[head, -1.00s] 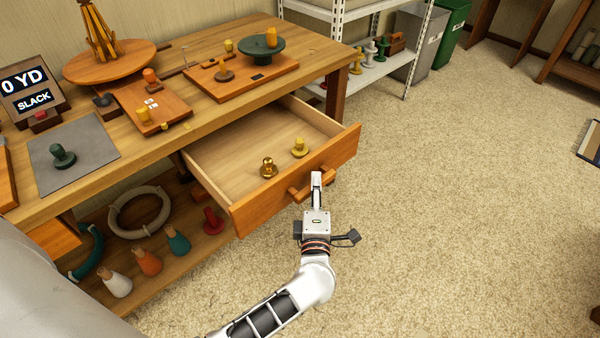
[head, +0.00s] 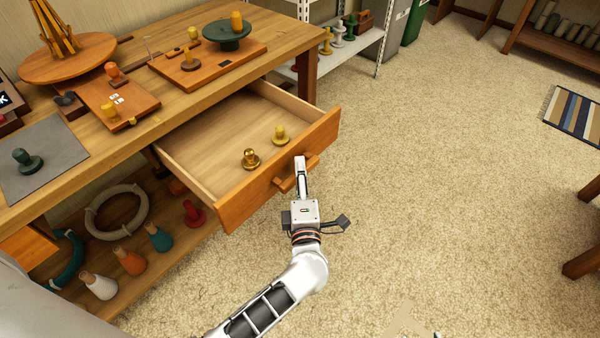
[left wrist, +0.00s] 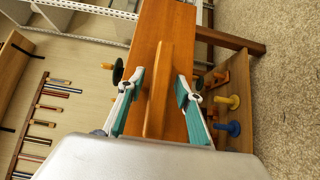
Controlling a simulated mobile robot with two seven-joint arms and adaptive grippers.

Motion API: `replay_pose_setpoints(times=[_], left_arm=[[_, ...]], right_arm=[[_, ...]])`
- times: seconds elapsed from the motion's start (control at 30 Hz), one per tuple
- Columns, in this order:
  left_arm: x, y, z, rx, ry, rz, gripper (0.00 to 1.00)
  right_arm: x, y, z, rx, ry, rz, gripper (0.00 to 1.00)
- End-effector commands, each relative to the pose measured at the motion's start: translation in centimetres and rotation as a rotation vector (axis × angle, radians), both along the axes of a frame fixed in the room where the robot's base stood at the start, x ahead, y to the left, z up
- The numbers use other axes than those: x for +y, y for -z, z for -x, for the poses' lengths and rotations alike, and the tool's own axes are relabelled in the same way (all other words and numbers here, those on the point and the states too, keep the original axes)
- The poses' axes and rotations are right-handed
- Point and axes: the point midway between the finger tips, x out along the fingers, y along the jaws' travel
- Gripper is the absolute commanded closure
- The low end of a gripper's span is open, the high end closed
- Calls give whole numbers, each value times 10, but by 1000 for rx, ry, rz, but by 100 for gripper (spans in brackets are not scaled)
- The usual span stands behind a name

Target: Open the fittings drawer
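The fittings drawer (head: 285,172) stands well out from under the wooden bench in the head view. My left gripper (head: 300,166) is at the handle. In the left wrist view the handle (left wrist: 158,95) runs between the two teal-padded fingers of my left gripper (left wrist: 161,100), with a visible gap on each side. The fingers look open around it, not clamped. My right gripper is not in view.
The bench top (head: 180,105) carries boards, a turntable and several knobs. The lower shelf holds a rope ring (head: 115,211) and several bottle-shaped pieces. A white metal rack (head: 378,45) stands behind. Carpet to the right is clear up to a striped rug (head: 573,112).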

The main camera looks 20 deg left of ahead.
Motion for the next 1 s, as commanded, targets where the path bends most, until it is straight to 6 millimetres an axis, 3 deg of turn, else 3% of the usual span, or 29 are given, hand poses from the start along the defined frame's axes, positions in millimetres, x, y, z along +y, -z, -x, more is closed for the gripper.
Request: replay_pose_setpoints(times=[0.17, 0.63, 1.0], left_arm=[[-2, 0, 4, 1, 0, 1, 65], [-26, 1, 64, 2, 0, 1, 65], [-29, 0, 69, 0, 0, 0, 65]], right_arm=[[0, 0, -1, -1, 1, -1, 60], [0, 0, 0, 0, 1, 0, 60], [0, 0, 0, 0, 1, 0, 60]])
